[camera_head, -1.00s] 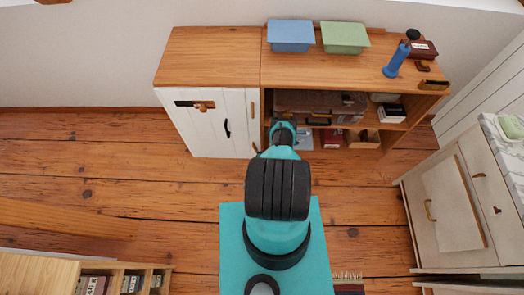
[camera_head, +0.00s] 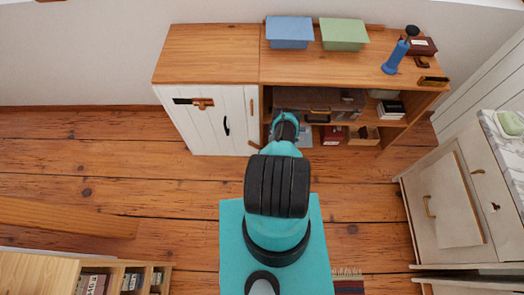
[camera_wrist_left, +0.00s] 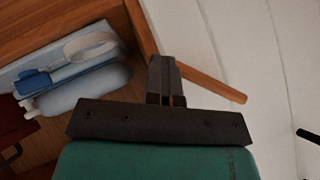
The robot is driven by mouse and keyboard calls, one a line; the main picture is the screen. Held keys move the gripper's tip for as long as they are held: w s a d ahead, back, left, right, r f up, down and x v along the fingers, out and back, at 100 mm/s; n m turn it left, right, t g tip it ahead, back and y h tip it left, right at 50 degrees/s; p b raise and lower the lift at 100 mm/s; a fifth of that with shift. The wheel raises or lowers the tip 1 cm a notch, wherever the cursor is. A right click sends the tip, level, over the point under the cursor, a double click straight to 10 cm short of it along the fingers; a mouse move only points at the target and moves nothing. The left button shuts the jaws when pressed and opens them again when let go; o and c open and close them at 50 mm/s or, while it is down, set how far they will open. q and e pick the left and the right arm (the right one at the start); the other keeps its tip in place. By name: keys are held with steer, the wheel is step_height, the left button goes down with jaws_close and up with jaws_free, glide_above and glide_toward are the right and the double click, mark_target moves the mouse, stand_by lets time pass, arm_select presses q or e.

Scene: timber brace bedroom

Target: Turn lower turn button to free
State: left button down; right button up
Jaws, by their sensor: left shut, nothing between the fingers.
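The white double-door cabinet (camera_head: 205,122) stands against the wall, doors shut. The lower turn button is a wooden bar (camera_wrist_left: 218,87) in the left wrist view. It lies sideways from the wooden frame edge across the white door's edge (camera_wrist_left: 195,40). In the head view it is a small wooden piece (camera_head: 254,146) low on the door's right edge. The upper turn button (camera_head: 255,105) stands upright. My left gripper (camera_wrist_left: 164,72) is shut and empty, its fingertips close beside the bar's frame end and partly hiding it. I cannot tell whether they touch. My right gripper is out of view.
Right of the doors are open shelves with a brown case (camera_head: 318,100) and books. A pale dresser (camera_head: 450,200) is at right.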

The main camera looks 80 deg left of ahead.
arm_select(q)
steer(key=w+d+r, duration=0.5)
steer(key=w+d, duration=0.3)
steer(key=shift+r, duration=0.15)
steer(key=c, duration=1.9)
jaws_free()
